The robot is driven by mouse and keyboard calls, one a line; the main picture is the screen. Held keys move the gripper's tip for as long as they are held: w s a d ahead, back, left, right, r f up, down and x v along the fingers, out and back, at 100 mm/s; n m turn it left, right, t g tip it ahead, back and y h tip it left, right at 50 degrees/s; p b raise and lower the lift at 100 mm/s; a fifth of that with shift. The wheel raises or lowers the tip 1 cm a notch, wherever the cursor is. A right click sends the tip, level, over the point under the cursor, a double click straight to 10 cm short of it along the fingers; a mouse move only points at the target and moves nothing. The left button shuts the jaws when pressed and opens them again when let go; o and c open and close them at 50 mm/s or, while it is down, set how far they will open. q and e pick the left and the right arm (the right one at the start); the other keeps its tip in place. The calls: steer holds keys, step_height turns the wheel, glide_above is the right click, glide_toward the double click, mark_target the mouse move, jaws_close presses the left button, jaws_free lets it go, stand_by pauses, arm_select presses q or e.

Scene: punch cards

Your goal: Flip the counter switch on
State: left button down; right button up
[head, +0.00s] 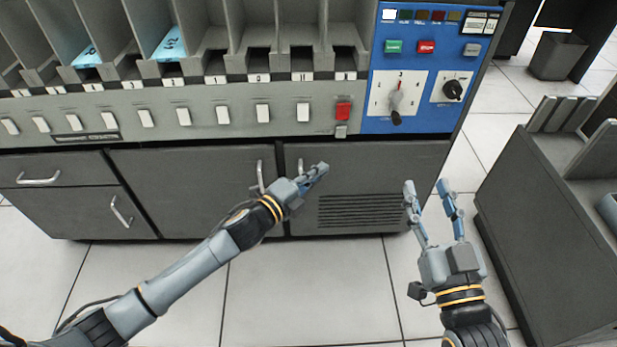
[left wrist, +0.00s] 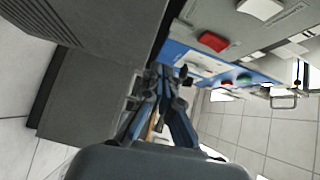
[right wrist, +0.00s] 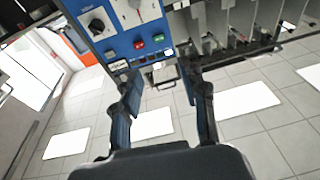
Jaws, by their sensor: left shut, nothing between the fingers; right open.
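Which control is the counter switch I cannot tell for certain; no label is readable. A red rocker switch (head: 343,110) sits at the right end of a row of white rocker switches (head: 263,113) on the grey machine front. It also shows in the left wrist view (left wrist: 213,41). My left gripper (head: 322,168) is shut and empty, below the red switch and apart from it, in front of the lower cabinet. My right gripper (head: 426,186) is open and empty, lower right of the blue panel (head: 376,65), fingers pointing towards the machine.
The blue panel carries a dial with a red pointer (head: 397,97), a black knob (head: 453,89), and green (head: 394,47) and red (head: 426,47) buttons. Card bins with blue cards (head: 170,44) rise above the switches. A grey cabinet (head: 545,240) stands at right; the floor between is clear.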

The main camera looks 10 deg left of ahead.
arm_select(q)
steer(key=shift+f+v, duration=0.2)
steer(key=shift+v, duration=1.45)
arm_select(e)
steer(key=shift+w+d+f+g+h, duration=0.15)
steer(key=shift+f+g+h, duration=0.25)
steer(key=shift+f+g, duration=0.8)
steer(key=shift+f+t, duration=0.3)
